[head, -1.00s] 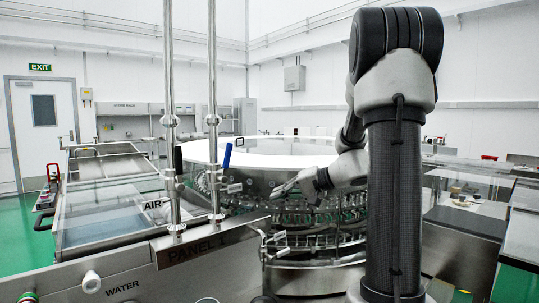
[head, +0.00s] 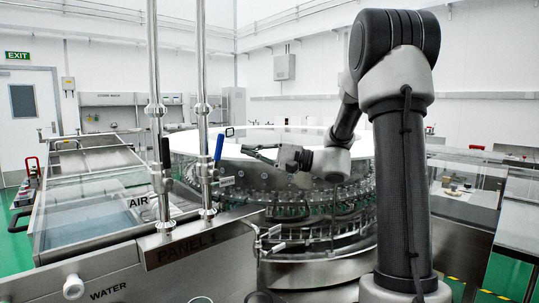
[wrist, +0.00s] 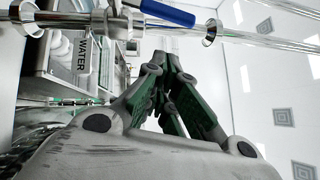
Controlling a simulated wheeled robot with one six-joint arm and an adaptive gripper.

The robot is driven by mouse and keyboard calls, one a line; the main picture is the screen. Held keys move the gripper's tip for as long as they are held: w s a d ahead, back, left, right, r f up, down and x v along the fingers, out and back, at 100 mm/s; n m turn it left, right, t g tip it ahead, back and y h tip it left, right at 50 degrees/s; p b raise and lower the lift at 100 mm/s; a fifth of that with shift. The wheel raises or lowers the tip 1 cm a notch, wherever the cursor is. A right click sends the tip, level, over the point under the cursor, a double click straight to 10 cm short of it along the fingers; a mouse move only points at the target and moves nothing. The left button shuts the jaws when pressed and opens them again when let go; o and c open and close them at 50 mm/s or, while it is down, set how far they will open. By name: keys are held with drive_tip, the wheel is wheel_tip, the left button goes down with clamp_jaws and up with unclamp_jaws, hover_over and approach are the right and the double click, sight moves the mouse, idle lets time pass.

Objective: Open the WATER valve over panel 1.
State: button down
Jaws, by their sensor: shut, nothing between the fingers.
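The WATER valve's blue lever (head: 219,146) is on the right-hand of two vertical steel pipes above panel 1 (head: 187,250). The lever stands nearly upright, roughly along its pipe. A small WATER label (head: 226,182) is beside the valve. In the wrist view the blue lever (wrist: 167,12) is at the top edge, partly cut off, with the WATER label (wrist: 82,50) to the left. My gripper (head: 246,149) is shut and empty, just right of the lever in the picture. In the wrist view its fingertips (wrist: 173,60) point toward the pipe, with a gap visible.
The left pipe carries a black lever (head: 166,152) near the AIR label (head: 139,201). The round washer (head: 290,142) with its ring of bottle holders lies behind the pipes.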

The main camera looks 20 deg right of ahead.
sight(218, 154)
drive_tip(key=a, duration=0.3)
drive_tip(key=s+a+r, duration=0.1)
drive_tip(key=shift+a, duration=0.25)
drive_tip(key=shift+r, duration=0.1)
drive_tip(key=shift+s+a+r+n+g+h, duration=0.2)
drive_tip(key=shift+a+r+n+g+h, duration=0.65)
drive_tip(key=shift+n, duration=0.35)
drive_tip(key=shift+f, duration=0.1)
